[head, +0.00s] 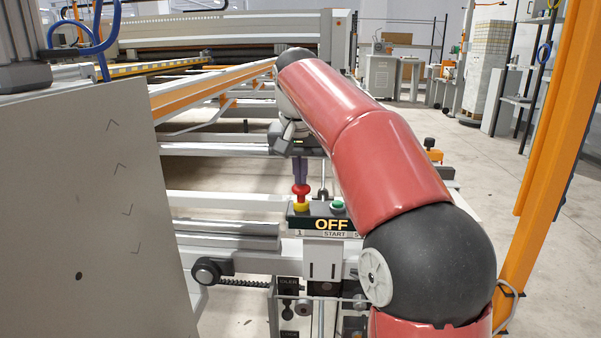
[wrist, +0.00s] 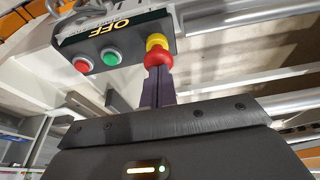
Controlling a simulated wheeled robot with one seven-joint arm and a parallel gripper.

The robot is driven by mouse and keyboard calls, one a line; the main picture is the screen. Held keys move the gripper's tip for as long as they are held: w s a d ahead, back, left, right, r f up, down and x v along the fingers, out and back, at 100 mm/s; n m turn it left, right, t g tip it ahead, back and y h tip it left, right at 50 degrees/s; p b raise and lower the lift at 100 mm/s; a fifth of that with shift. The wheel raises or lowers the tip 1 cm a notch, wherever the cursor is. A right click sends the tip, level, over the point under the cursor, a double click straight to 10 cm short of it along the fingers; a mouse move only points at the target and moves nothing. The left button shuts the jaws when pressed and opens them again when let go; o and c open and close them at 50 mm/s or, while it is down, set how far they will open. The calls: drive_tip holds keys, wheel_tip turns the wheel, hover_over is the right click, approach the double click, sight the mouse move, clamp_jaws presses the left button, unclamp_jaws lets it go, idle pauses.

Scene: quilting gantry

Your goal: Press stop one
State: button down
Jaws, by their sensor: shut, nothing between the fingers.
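The stop button at the panel's "1" mark is a red mushroom head (head: 300,190) on a yellow collar (head: 301,206). It also shows in the wrist view as a red head (wrist: 158,58) with its yellow collar (wrist: 157,42). My gripper (head: 300,181) is shut and empty, pointing down over the button. Its purple fingertips (wrist: 160,74) meet the red head's top and appear to touch it; I cannot tell whether the head is pushed in. The dark control box (head: 318,216) bears a lit "OFF" display.
A green start button (head: 337,205) sits right of the stop button. A second red button (wrist: 81,65) shows in the wrist view; my arm hides it in the head view. A grey panel (head: 90,210) stands at left, an orange post (head: 560,130) at right.

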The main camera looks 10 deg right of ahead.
drive_tip(key=shift+f+b, duration=0.3)
drive_tip(key=shift+f, duration=0.75)
drive_tip(key=shift+r+p, duration=0.45)
drive_tip(key=shift+p, duration=0.1)
wheel_tip(320, 180, up, 4)
drive_tip(key=p, duration=0.4)
drive_tip(key=shift+r, duration=0.1)
drive_tip(key=v, duration=0.9)
drive_tip(key=shift+s, duration=0.2)
drive_tip(key=shift+r, duration=0.1)
